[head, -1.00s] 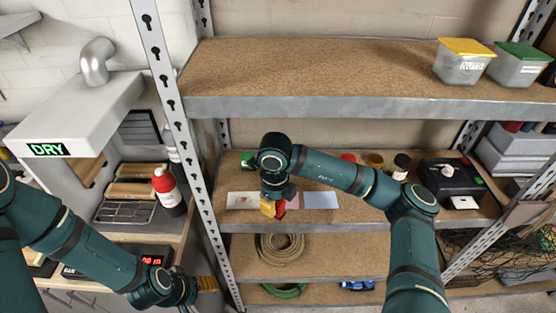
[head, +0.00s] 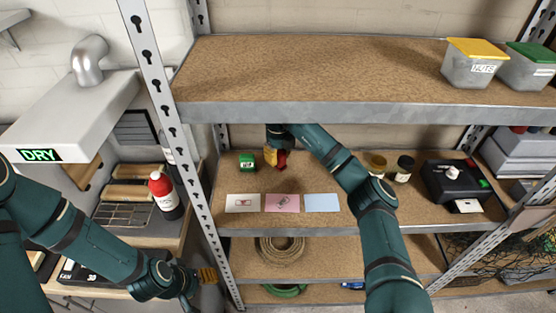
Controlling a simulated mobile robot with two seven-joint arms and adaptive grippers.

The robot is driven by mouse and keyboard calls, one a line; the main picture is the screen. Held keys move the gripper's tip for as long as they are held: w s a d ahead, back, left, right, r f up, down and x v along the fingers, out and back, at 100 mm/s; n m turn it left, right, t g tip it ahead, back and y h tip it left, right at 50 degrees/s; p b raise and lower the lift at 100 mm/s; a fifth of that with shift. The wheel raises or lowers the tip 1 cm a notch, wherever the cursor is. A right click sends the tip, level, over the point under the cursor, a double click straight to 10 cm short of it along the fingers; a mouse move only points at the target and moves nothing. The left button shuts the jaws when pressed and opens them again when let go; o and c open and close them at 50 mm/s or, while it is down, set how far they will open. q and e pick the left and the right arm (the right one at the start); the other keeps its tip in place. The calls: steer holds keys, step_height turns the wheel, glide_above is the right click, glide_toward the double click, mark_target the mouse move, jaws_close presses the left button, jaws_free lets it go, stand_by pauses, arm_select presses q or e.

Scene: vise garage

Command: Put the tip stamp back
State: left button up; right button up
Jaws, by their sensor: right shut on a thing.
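My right gripper (head: 270,158) is shut on a red stamp (head: 282,160) at the back of the middle shelf. The stamp is partly hidden by the fingers; I cannot tell whether it touches the shelf. A green stamp (head: 246,160) stands just left of it. In front lie a white card (head: 243,203) with a red mark, a pink card (head: 282,203) with a dark mark and a plain blue card (head: 321,203). My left gripper (head: 208,276) is low at the left, outside the shelf, and its finger opening is unclear.
The upper shelf (head: 300,70) is close above. The slotted post (head: 167,100) bounds the left. A red bottle (head: 165,195) stands beyond it.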

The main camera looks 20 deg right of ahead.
steer(key=w+f, duration=0.1)
steer(key=f, duration=0.1)
steer(key=w+f, duration=0.2)
steer(key=w+d+f, duration=0.1)
steer(key=f, duration=0.1)
steer(key=shift+w+d+f, duration=0.1)
steer(key=shift+w+f, duration=0.1)
steer(key=shift+f, duration=0.05)
steer(key=shift+w+d+f, duration=0.1)
steer(key=shift+w+f, duration=0.15)
steer(key=shift+f, duration=0.15)
steer(key=o, duration=0.8)
steer(key=shift+o, duration=0.2)
step_height(320, 180, up, 8)
